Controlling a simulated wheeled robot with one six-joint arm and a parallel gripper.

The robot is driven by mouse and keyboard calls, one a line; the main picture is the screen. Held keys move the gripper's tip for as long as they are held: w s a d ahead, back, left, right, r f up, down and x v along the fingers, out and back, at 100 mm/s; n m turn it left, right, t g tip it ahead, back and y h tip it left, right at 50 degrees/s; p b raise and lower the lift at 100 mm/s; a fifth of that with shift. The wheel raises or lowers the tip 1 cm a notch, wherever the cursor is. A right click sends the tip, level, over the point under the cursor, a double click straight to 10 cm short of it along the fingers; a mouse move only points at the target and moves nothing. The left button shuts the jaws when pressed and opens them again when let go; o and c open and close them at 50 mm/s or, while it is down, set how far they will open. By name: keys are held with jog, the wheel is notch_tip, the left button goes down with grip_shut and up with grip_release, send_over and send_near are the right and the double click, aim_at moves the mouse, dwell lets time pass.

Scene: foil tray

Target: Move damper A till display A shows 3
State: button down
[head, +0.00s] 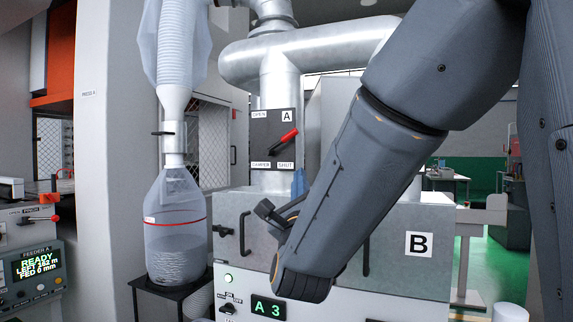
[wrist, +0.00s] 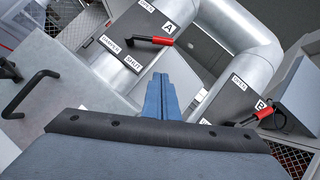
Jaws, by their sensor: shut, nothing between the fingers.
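Damper A's lever (head: 284,141) is a black arm with a red grip on a dark plate (head: 261,136) marked OPEN, DAMPER and SHUT. In the head view the red grip points up and right, between OPEN and SHUT. In the wrist view the lever (wrist: 150,40) lies above my gripper. Display A (head: 268,309) reads "A 3" in green. My gripper (wrist: 160,80) has its blue fingers together and empty, apart from the lever. In the head view my arm hides most of the gripper; only a bit of blue (head: 298,182) shows below the damper plate.
Damper B's red lever (wrist: 264,112) is at the right in the wrist view. A grey cabinet (head: 234,205) with black handles stands below the ducts. A clear collection bag (head: 176,235) hangs at the left. My forearm crosses in front of the cabinet marked B.

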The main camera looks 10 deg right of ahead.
aim_at(283, 142)
jog(key=shift+s+a+r+p+x, duration=0.1)
jog(key=shift+a+r+p+x, duration=0.45)
jog(key=shift+x, duration=1.5)
jog(key=shift+s+a+r+p+x, duration=0.15)
jog(key=shift+p+x, duration=0.8)
jog(key=shift+x, duration=1.05)
jog(key=shift+a+r+p+x, duration=0.3)
jog(key=shift+p+x, duration=0.45)
jog(key=shift+x, duration=1.3)
